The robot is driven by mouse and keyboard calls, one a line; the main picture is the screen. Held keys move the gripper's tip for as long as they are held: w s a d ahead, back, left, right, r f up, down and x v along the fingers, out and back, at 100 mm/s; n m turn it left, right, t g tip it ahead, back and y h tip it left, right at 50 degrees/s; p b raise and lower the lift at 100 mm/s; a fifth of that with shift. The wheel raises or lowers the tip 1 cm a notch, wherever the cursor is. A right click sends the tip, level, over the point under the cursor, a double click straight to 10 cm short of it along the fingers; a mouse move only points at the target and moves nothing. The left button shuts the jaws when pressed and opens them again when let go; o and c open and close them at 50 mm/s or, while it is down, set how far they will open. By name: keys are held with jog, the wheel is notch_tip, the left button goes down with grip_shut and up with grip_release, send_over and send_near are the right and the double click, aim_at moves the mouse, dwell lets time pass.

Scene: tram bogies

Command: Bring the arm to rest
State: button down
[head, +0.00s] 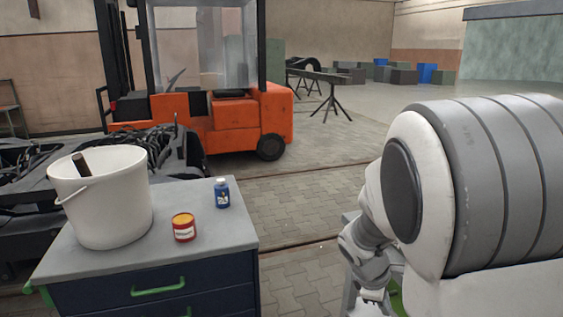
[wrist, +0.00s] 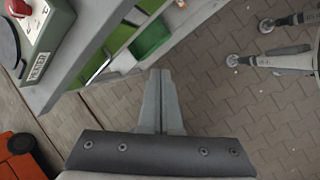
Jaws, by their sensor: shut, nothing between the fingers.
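My arm (head: 440,190) fills the right side of the head view, with its wrist links bending down near the bottom edge. My gripper (wrist: 160,75) shows in the middle of the wrist view. Its two grey fingers are together, with nothing between them, above the paved floor. In the head view the fingers cannot be clearly made out.
A grey-topped cabinet (head: 150,260) carries a white bucket (head: 100,200), a red-yellow tin (head: 184,228) and a blue bottle (head: 222,194). An orange forklift (head: 220,125) stands behind. In the wrist view, a unit with green drawers (wrist: 122,42) is close by. Paved floor is free mid-view.

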jog(key=s+a+r+m+t+y+p, duration=0.1)
jog(key=s+a+r+m, duration=0.3)
jog(key=s+r, duration=0.5)
jog(key=s+a+r+m+t+y+p, duration=0.2)
jog(key=s+a+r+m+y, duration=0.1)
jog(key=s+r+m, duration=0.5)
notch_tip(320, 180, up, 2)
jog(key=shift+s+a+y, duration=0.4)
jog(key=shift+s+a, duration=0.25)
jog(key=shift+a, duration=0.05)
jog(key=shift+d+m, duration=0.15)
jog(key=shift+m, duration=0.15)
